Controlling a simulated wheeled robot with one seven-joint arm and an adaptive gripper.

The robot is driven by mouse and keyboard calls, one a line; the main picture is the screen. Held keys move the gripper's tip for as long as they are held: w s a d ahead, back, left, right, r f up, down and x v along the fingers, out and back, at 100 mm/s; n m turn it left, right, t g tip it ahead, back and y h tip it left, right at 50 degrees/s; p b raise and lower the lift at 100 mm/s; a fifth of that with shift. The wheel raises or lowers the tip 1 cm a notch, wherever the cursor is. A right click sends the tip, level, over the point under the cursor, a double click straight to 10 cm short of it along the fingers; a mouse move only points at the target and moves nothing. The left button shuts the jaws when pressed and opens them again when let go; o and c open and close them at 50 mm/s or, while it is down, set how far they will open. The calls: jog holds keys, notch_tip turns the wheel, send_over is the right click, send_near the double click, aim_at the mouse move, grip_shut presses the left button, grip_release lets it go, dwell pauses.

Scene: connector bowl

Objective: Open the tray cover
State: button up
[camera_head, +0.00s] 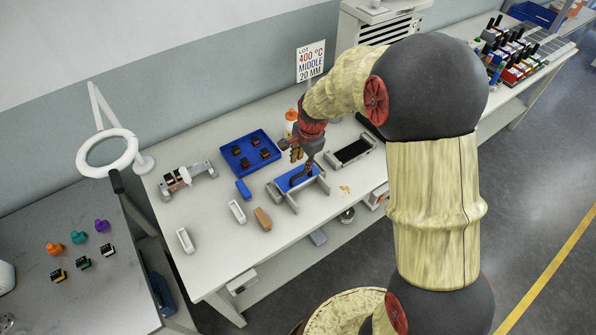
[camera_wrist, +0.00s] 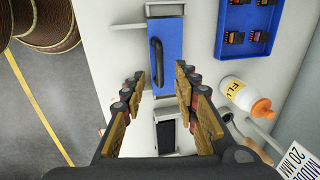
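The tray cover (camera_head: 284,185) is a flat blue plate with a black arched handle, on a grey fixture on the white table. In the wrist view the blue cover (camera_wrist: 172,28) lies flat, with its black handle (camera_wrist: 156,60) running lengthwise. My gripper (camera_head: 299,157) is above the cover, pointing down. In the wrist view my gripper (camera_wrist: 158,85) is open and empty, its two fingers wide apart. The handle lies between the lines of the fingers, just beyond their tips, and looks untouched. What is under the cover is hidden.
A blue tray (camera_head: 228,146) with several small dark parts lies behind and left. A dark-topped fixture (camera_head: 353,150) stands to the right. A white bottle with an orange cap (camera_wrist: 240,92) and a sign (camera_head: 311,62) stand behind. Small white holders (camera_head: 237,211) and a brown block (camera_head: 262,218) lie front left.

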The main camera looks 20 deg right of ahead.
aim_at(299, 174)
jog(key=f, duration=0.4)
jog(key=w+f+b, duration=0.1)
jog(key=f, duration=0.2)
jog(key=shift+w+a, duration=0.1)
jog(key=shift+a, duration=0.1)
jog(key=shift+c, duration=0.6)
grip_shut()
